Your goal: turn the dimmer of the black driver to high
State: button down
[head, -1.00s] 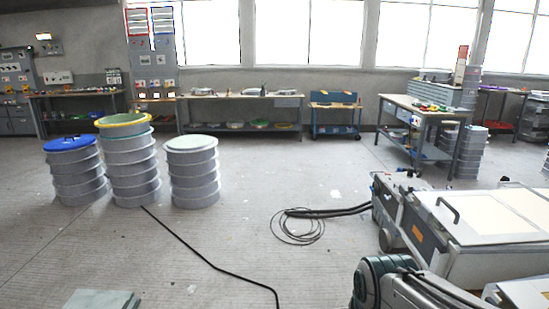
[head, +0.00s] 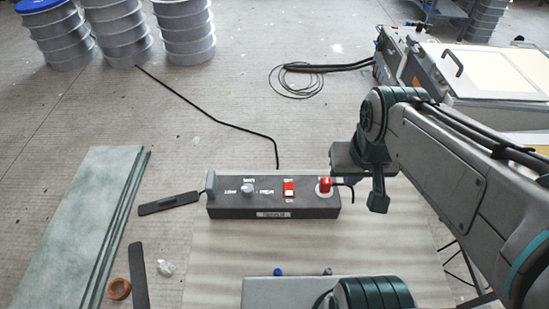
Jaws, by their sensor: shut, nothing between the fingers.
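The black driver (head: 230,210) is a long dark box on a pale surface, in the middle of the head view. On its top is a round grey dimmer knob (head: 248,190) between two small white labels that seem to read low and high. Where the knob points is too small to tell. To its right are a red rocker switch (head: 289,189) and a red knob or plug (head: 325,185) with a black cord. My gripper (head: 378,204) is shut and empty, in the air right of the driver and apart from it.
A greenish slab (head: 80,225) lies at left. Near it are dark strips (head: 168,204), an orange tape ring (head: 119,288) and a clear crumpled bit (head: 165,267). Ribbed drums (head: 187,30) stand at the back left. A black cable (head: 205,112) crosses the open floor.

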aim_at(248, 190)
jog(key=z, duration=0.5)
jog(key=k, duration=1.25)
jog(key=u, duration=0.1)
jog(key=i, duration=0.8)
jog(key=u, duration=0.45)
